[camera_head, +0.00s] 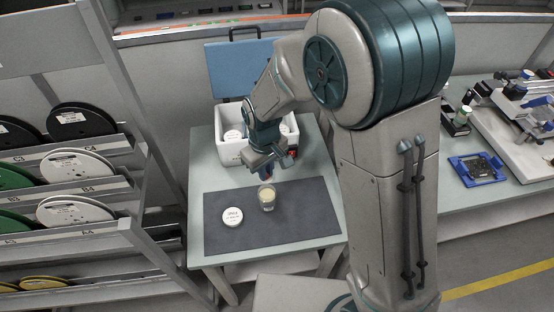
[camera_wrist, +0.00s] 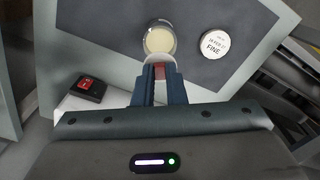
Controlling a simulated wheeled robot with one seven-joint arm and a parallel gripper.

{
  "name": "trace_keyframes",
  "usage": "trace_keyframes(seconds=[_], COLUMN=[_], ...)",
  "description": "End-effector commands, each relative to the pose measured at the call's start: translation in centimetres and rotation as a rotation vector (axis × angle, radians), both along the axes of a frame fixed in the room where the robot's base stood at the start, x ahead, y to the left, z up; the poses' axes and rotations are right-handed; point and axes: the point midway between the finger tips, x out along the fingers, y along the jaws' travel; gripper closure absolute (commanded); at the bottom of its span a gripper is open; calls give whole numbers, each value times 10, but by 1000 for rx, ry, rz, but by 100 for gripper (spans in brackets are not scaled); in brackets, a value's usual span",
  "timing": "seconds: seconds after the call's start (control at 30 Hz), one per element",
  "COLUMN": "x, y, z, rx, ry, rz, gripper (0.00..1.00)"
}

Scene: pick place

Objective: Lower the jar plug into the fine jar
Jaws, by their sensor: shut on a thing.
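A clear jar (camera_head: 267,205) with cream-coloured contents stands upright on the dark mat (camera_head: 300,212); the wrist view also shows the jar (camera_wrist: 160,38) just beyond my fingertips. My gripper (camera_head: 266,177) is shut on a small reddish-brown piece, apparently the jar plug (camera_wrist: 160,71), mostly hidden between the two blue fingers. It is above and close to the jar; I cannot tell whether the plug touches the rim. A round white lid (camera_head: 232,217) lies flat left of the jar; in the wrist view its label (camera_wrist: 214,45) reads "FINE".
A reel rack (camera_head: 130,185) is left; another bench (camera_head: 500,210) is right.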

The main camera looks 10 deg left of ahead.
Motion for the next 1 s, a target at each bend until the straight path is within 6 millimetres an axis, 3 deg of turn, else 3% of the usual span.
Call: trace_keyframes(seconds=[0.7,1.0], x=[0,0], y=[0,0], z=[-57,-62], rx=[1,0], ry=[1,0], rz=[0,0], gripper=[100,100])
